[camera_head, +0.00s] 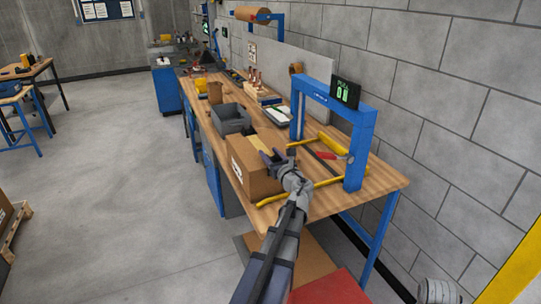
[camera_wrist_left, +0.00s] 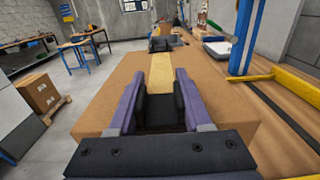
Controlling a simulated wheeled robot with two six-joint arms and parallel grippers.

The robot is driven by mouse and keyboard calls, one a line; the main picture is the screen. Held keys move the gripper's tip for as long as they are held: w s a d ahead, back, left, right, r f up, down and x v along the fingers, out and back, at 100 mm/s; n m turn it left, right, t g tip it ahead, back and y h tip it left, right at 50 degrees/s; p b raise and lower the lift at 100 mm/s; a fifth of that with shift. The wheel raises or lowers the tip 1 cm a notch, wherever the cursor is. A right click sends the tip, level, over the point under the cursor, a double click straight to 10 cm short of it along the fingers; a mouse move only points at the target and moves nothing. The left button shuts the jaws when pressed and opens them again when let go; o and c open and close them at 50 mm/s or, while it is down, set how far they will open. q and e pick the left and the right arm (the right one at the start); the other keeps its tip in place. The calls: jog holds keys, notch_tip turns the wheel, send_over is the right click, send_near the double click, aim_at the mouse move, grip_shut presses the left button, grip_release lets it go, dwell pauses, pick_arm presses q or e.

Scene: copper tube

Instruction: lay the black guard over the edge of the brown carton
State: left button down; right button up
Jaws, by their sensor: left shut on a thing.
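The brown carton (camera_head: 255,172) stands on the near part of the wooden bench, closed, with a pale tape strip along its top. In the left wrist view the carton top (camera_wrist_left: 105,92) fills the middle. My left gripper (camera_head: 273,156) is above the carton's near right part. Its purple fingers (camera_wrist_left: 159,95) are shut on the black guard (camera_wrist_left: 160,112), which shows dark between them. The guard's lower part is hidden by the gripper, and I cannot tell whether it touches the carton. My right gripper is not in view.
A blue arch frame (camera_head: 360,140) with a display stands right of the carton. Yellow bars (camera_head: 330,143), a dark strip (camera_head: 322,162) and red-handled pliers (camera_head: 328,155) lie near it. A grey bin (camera_head: 231,120) sits behind the carton. A block wall bounds the right.

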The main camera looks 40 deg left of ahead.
pick_arm(q)
jog(key=shift+f, duration=0.2)
dwell(0.5)
jog(key=shift+c, duration=1.3)
grip_release()
jog(key=v, duration=0.7)
jog(key=shift+s+d, duration=0.2)
jog(key=shift+d, duration=0.15)
